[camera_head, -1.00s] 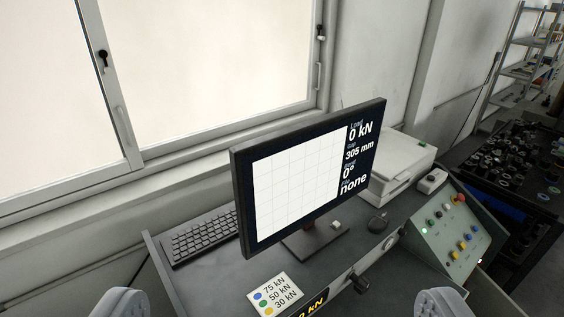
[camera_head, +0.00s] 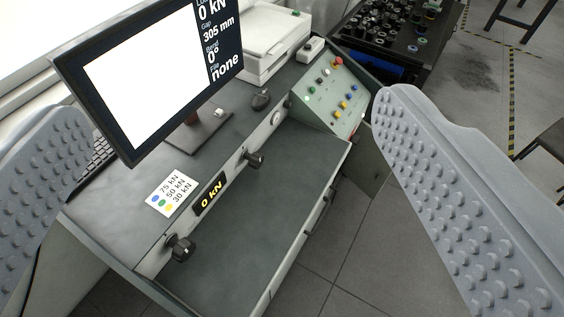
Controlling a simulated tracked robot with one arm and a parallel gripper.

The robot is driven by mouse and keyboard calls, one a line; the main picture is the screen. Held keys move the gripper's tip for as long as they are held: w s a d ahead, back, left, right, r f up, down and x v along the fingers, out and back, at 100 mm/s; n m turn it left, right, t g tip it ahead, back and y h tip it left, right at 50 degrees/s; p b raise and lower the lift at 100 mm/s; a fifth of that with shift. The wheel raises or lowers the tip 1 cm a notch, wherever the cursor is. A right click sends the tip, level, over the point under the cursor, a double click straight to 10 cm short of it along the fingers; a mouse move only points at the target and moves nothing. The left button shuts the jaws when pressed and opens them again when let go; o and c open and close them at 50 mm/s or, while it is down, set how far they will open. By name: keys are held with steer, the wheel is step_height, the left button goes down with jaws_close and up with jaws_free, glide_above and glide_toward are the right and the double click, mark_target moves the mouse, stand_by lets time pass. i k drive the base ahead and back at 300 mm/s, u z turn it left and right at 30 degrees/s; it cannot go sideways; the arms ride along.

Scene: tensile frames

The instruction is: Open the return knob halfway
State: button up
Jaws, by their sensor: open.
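No label shows which one is the return knob, and I cannot tell how far either is turned. My gripper (camera_head: 230,105) is open and empty, its studded grey fingers wide apart at the left and right of the view. Both knobs show between the fingers, beyond them, and neither finger touches one.
A monitor (camera_head: 150,75) stands on the desk, reading 0 kN, 305 mm, 0° and none. A load card (camera_head: 172,194) lies before it. A sloped button panel (camera_head: 330,95) is at the right. A clear lower grey surface (camera_head: 260,220) lies before the knobs.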

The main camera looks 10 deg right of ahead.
mark_target(256, 160)
steer(key=u, duration=0.15)
steer(key=i, duration=0.4)
steer(key=u, duration=0.9)
